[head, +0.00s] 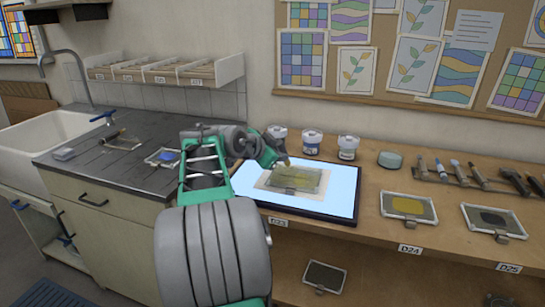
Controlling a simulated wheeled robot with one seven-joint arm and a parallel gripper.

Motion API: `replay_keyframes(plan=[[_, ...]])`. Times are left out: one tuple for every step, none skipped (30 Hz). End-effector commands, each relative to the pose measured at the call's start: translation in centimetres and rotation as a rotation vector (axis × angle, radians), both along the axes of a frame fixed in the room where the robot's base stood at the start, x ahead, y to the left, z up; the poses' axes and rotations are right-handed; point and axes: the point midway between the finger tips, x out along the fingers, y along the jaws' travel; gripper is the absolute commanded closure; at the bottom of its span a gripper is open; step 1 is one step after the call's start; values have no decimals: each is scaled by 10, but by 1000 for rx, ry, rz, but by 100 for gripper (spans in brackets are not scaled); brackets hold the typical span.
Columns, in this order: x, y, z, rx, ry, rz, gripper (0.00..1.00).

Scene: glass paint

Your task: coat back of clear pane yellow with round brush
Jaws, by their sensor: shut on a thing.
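The pane (302,181) lies on a pale sheet on the lit light panel (340,193), with a clip at its front edge. Its surface looks dull yellow over much of its area. My gripper (284,163) is over the pane's back-left part, shut on a thin thing that I take for the round brush. The brush is mostly hidden by the gripper and its tip is too small to make out. I cannot tell whether it touches the glass.
Jars (312,142) stand behind the panel, with a round tin (390,159) to their right. Brushes and tools lie in a rack (470,185) at right. A yellow pane (408,207) and a dark pane (493,221) lie in front. A sink (50,135) is at left.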

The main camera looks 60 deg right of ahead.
Motion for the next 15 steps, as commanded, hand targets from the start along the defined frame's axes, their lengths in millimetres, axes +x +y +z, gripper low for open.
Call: replay_keyframes(plan=[[-2, 0, -2, 2, 2, -1, 100], [-3, -1, -2, 2, 1, -2, 100], [-6, -1, -2, 2, 1, -4, 100], [-9, -1, -3, 2, 1, -4, 100], [-11, -2, -3, 2, 1, -4, 100], [-15, -3, -3, 2, 1, -4, 100], [-18, -3, -3, 2, 1, -4, 100], [-21, -4, -3, 2, 1, -4, 100], [-24, -5, -2, 2, 1, -4, 100], [-27, -5, -2, 2, 1, -4, 100], [-30, -6, -2, 2, 0, -4, 100], [-32, -6, -2, 3, 0, -4, 100], [-33, -6, -1, 2, 0, -2, 100], [-34, -7, -1, 3, 1, -2, 100], [-34, -7, 0, 3, 0, -1, 100]])
